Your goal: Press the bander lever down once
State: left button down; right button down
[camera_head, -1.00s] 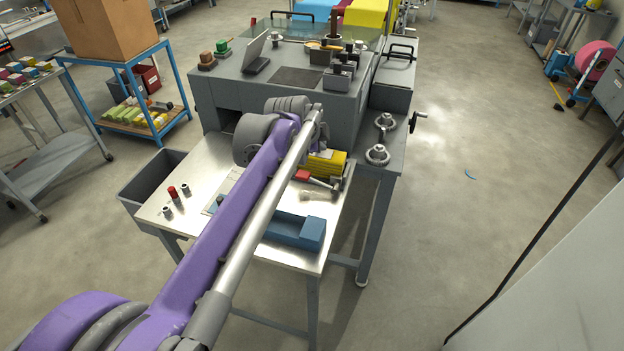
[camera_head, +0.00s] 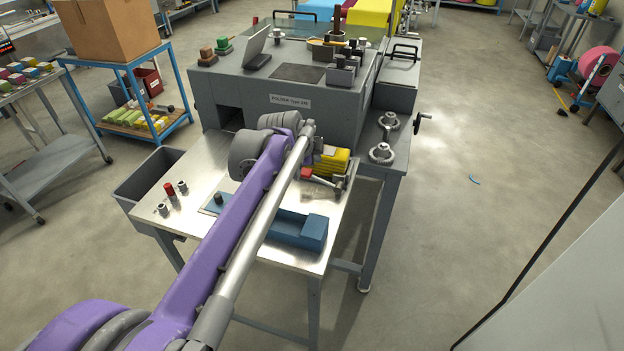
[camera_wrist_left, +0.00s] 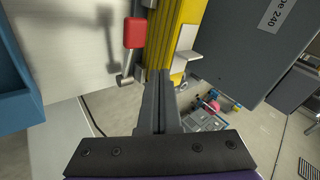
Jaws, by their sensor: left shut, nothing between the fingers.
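The bander lever is a metal bar with a red block grip (camera_head: 306,173) at its end, on the steel bench beside a yellow stack (camera_head: 333,163). In the left wrist view the red grip (camera_wrist_left: 135,32) is left of the yellow stack (camera_wrist_left: 172,35), with the metal bar running down from it. My left gripper (camera_wrist_left: 161,76) is shut and empty, its fingertips over the near end of the yellow stack, to the right of the lever. I cannot tell if they touch the stack. In the head view my left arm hides part of the bander. My right gripper is out of view.
A blue tray-like block (camera_head: 297,229) lies near the bench's front edge. Small red and grey pieces (camera_head: 169,189) stand at the bench's left. The grey machine (camera_head: 300,108) rises behind. Bare steel bench top (camera_head: 205,175) shows left of my arm.

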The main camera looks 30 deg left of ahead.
aim_at(312, 172)
pick_arm(q)
jog(key=shift+a+f+b, duration=0.15)
jog(key=shift+a+f, duration=0.05)
jog(key=shift+f, duration=0.45)
jog(key=shift+a+f+b, duration=0.15)
jog(key=shift+a+f, duration=0.05)
jog(key=shift+f, duration=0.4)
jog(key=shift+s+f, duration=0.1)
jog(key=shift+f, duration=0.05)
dwell(0.9)
jog(key=shift+a+f, duration=0.1)
jog(key=shift+f, duration=0.15)
jog(key=shift+s+a+f+b, duration=0.15)
jog(key=shift+f+b, duration=0.1)
jog(key=shift+f, duration=0.3)
jog(key=shift+w+a+f+b, duration=0.1)
jog(key=shift+a+f+b, duration=0.1)
jog(key=shift+f, duration=0.35)
dwell(1.2)
jog(key=shift+d+r, duration=0.1)
dwell(0.4)
jog(key=r+p, duration=0.2)
jog(key=shift+d+r+p, duration=0.35)
jog(key=shift+r+p, duration=0.05)
